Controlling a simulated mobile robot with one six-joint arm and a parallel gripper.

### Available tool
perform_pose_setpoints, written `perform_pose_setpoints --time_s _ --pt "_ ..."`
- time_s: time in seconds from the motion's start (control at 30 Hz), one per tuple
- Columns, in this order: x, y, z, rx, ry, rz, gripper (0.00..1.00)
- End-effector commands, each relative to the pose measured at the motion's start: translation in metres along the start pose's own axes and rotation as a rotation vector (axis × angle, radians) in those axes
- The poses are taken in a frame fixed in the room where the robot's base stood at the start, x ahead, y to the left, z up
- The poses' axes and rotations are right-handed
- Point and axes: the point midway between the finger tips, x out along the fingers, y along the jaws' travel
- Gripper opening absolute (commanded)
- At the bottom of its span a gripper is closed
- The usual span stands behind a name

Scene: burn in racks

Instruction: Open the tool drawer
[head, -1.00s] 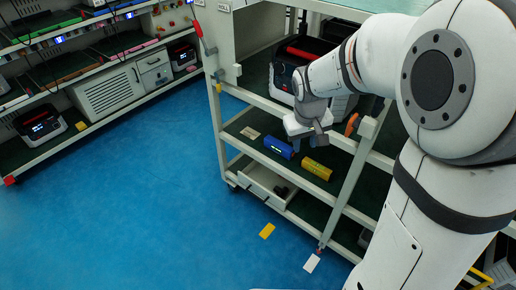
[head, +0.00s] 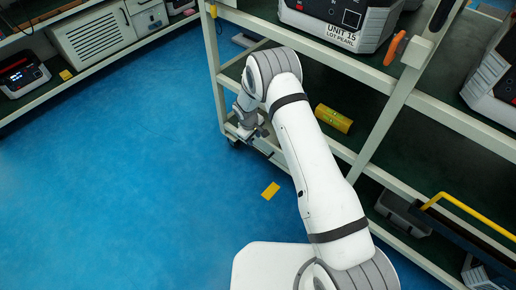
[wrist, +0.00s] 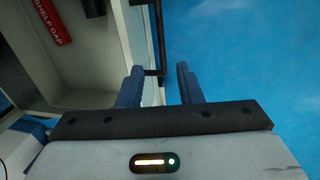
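In the wrist view the pale drawer front (wrist: 122,30) runs down left of centre, with a dark bar handle (wrist: 161,35) along its outer side. My gripper (wrist: 160,85) is open, its two blue fingers apart. The handle's lower end shows in the gap between them; I cannot tell whether a finger touches it. In the head view my gripper (head: 250,130) is low at the rack's left front corner. My arm hides most of the drawer there, so how far it stands out cannot be told.
A yellow cylinder (head: 333,118) lies on the rack shelf right of my arm. A yellow card (head: 270,190) lies on the open blue floor (head: 120,200). A tester unit (head: 340,22) stands above.

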Motion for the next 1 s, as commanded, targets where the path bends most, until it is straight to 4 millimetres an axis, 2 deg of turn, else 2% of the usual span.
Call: perform_pose_setpoints --time_s 0.53,0.7,0.97,1.0 --pt "0.079 -0.002 0.002 -0.003 -0.003 -0.002 0.33" --pt "0.089 -0.001 0.002 -0.002 -0.002 -0.001 0.33" --pt "0.089 0.000 0.002 -0.001 -0.002 -0.001 0.33" --pt "0.089 0.000 0.002 -0.001 -0.003 -0.001 0.29"
